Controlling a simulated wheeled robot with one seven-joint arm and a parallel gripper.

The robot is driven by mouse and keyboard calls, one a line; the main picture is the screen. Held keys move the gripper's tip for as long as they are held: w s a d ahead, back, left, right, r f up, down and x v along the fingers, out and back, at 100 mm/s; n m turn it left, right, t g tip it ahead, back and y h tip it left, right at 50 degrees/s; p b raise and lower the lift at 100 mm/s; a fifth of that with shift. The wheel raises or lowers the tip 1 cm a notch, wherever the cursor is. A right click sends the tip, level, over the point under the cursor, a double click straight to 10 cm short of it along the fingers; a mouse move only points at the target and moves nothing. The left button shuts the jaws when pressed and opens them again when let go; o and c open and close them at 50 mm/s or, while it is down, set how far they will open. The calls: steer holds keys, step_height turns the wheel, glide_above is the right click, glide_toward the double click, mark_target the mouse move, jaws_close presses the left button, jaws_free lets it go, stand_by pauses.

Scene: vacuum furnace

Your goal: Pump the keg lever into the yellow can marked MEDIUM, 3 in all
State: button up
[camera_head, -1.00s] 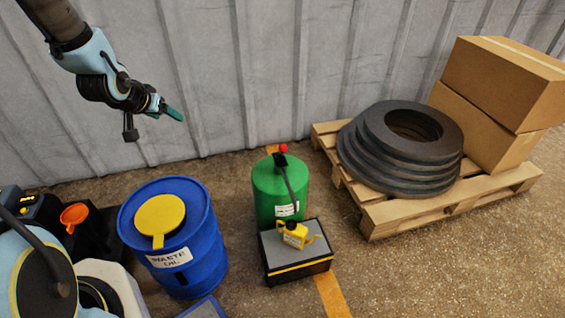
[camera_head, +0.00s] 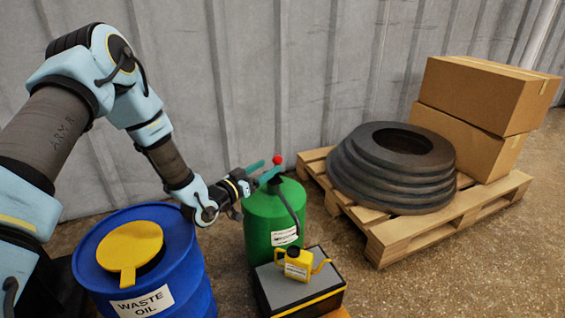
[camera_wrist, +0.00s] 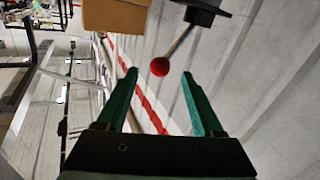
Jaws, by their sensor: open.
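The green keg (camera_head: 272,222) stands on the floor, with a dark pump head and a lever ending in a red knob (camera_head: 277,160). In the wrist view the red knob (camera_wrist: 160,67) shows between and beyond my two green fingers, with the lever (camera_wrist: 178,42) running up to a dark fitting. My gripper (camera_head: 266,169) is open, close to the left of the knob; I cannot tell whether it touches. The yellow can (camera_head: 297,264) sits on a grey-topped stand (camera_head: 300,287) in front of the keg. The dark hose hangs toward the can. The can's label is too small to read.
A blue waste oil drum (camera_head: 185,275) with a yellow lid stands left of the keg. A pallet (camera_head: 405,238) with stacked black rings (camera_head: 395,170) and cardboard boxes (camera_head: 480,95) stands right. The corrugated wall is close behind the keg.

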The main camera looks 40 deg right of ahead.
steer(key=w+d+b, duration=0.1)
steer(key=d, duration=0.7)
steer(key=shift+d+b, duration=0.25)
steer(key=shift+b, duration=0.05)
steer(key=shift+c, duration=0.3)
jaws_close()
stand_by(0.7)
